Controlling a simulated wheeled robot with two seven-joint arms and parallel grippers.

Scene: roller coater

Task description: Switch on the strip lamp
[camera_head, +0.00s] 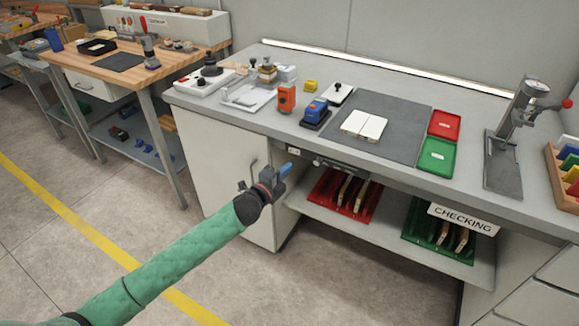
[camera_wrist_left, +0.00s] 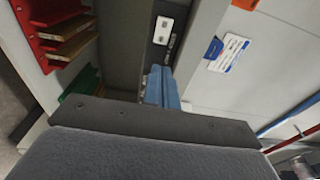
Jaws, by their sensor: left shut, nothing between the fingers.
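The strip lamp (camera_head: 400,72) is a long pale bar along the back of the grey bench, against the wall. I cannot tell whether it is lit. A small white plate (camera_head: 294,151) sits under the bench's front edge; it also shows in the left wrist view (camera_wrist_left: 163,30), with small dark marks. It may be the switch, but its details are too small to tell. My left gripper (camera_head: 286,169) is shut and empty, just in front of the bench edge and below the plate. Its blue fingers (camera_wrist_left: 161,88) point toward the plate, seemingly apart from it. My right gripper is out of view.
The bench top (camera_head: 225,115) holds devices, a dark mat (camera_head: 385,115), red (camera_head: 444,124) and green trays (camera_head: 437,157), and a press stand (camera_head: 505,150). A shelf below carries a red bin (camera_head: 328,190) and a green bin (camera_head: 425,222). The floor in front is clear.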

